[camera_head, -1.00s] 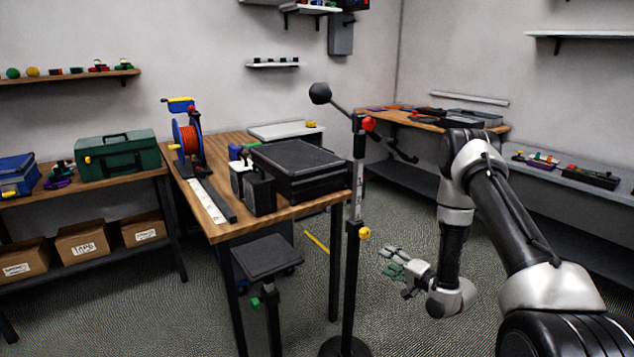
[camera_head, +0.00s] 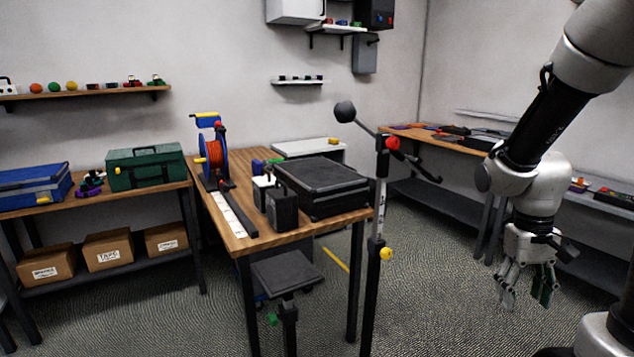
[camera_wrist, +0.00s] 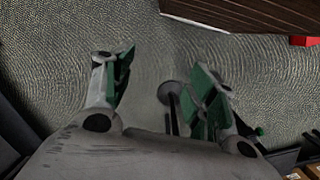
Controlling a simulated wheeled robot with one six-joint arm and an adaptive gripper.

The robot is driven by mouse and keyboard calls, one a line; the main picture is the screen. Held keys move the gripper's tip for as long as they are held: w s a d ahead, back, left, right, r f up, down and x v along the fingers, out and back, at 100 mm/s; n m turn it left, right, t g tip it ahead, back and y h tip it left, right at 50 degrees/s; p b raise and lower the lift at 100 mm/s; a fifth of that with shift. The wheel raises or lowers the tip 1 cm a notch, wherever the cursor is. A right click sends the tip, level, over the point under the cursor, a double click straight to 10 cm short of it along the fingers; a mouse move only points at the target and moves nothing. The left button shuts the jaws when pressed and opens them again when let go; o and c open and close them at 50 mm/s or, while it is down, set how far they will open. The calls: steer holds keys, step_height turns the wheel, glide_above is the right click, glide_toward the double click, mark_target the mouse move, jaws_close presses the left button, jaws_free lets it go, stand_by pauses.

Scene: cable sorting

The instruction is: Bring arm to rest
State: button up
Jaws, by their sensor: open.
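My gripper (camera_head: 527,290) hangs from my bent arm at the right of the head view, pointing down over the open floor. Its fingers are apart, and nothing is between them. In the wrist view my gripper (camera_wrist: 160,85) shows two fingers with green pads spread wide over the grey floor. It is well to the right of the wooden workbench and touches nothing.
The wooden workbench (camera_head: 238,243) holds a cable reel (camera_head: 211,155) and a black case (camera_head: 322,184). A black stand (camera_head: 376,240) with a ball-ended arm rises at its right corner. A stool (camera_head: 286,270) stands in front. Another bench (camera_head: 440,140) lies behind my arm.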

steer(key=s+a+r+t, duration=0.2)
steer(key=s+r+t, duration=0.1)
steer(key=r, duration=0.5)
steer(key=s+a+r+t, duration=0.2)
steer(key=s+r+t, duration=0.1)
steer(key=r, duration=0.5)
steer(key=shift+s+a+n+y, duration=0.2)
steer(key=shift+s+n+y, duration=0.1)
steer(key=shift+s, duration=0.55)
